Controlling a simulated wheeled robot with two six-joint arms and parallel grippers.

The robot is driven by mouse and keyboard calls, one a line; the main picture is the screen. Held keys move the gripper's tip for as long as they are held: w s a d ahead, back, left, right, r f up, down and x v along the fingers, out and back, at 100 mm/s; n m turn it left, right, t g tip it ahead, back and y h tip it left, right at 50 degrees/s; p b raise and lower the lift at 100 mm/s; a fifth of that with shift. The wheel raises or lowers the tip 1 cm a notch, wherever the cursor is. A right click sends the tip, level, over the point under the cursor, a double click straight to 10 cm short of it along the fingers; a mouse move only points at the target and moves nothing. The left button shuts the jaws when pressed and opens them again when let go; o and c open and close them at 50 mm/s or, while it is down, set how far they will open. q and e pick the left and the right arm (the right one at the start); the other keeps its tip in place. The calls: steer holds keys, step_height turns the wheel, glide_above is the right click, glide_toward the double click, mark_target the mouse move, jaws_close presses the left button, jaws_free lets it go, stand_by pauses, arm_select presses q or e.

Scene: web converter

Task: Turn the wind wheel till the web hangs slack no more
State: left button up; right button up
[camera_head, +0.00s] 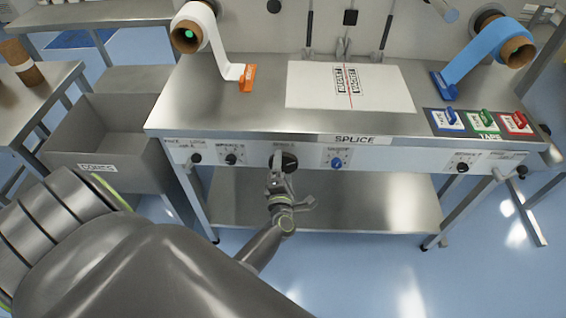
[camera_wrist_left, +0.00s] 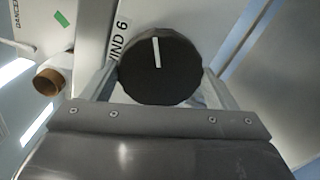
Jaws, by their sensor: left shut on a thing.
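The wind wheel is a dark round knob (camera_head: 291,162) on the front panel of the steel splice table. In the left wrist view the wheel (camera_wrist_left: 160,66) has a white pointer line, nearly upright, and a label reading "WIND 6" beside it. My left gripper (camera_head: 281,163) is at the wheel, its fingers on either side of the rim; it is shut on the wheel. A white web (camera_head: 222,52) runs from its roll to an orange clip (camera_head: 247,77). A blue web (camera_head: 474,52) runs from the right roll to a blue clip (camera_head: 444,87). My right gripper is not in view.
Other knobs sit along the panel, including a black one (camera_head: 231,159) and a blue one (camera_head: 337,162). A white splice sheet (camera_head: 350,87) and several tape blocks (camera_head: 482,121) lie on the tabletop. A grey bin (camera_head: 112,135) stands at the left.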

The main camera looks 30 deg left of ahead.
arm_select(q)
steer(key=m+p, duration=0.2)
steer(key=m, duration=0.3)
steer(key=shift+r+p, duration=0.15)
steer(key=shift+p, duration=0.15)
steer(key=shift+m+p, duration=0.45)
steer(key=shift+m, duration=0.65)
steer(key=o, duration=0.9)
steer(key=shift+o, duration=0.2)
steer(key=shift+s+d+f, duration=0.1)
steer(key=shift+f, duration=0.1)
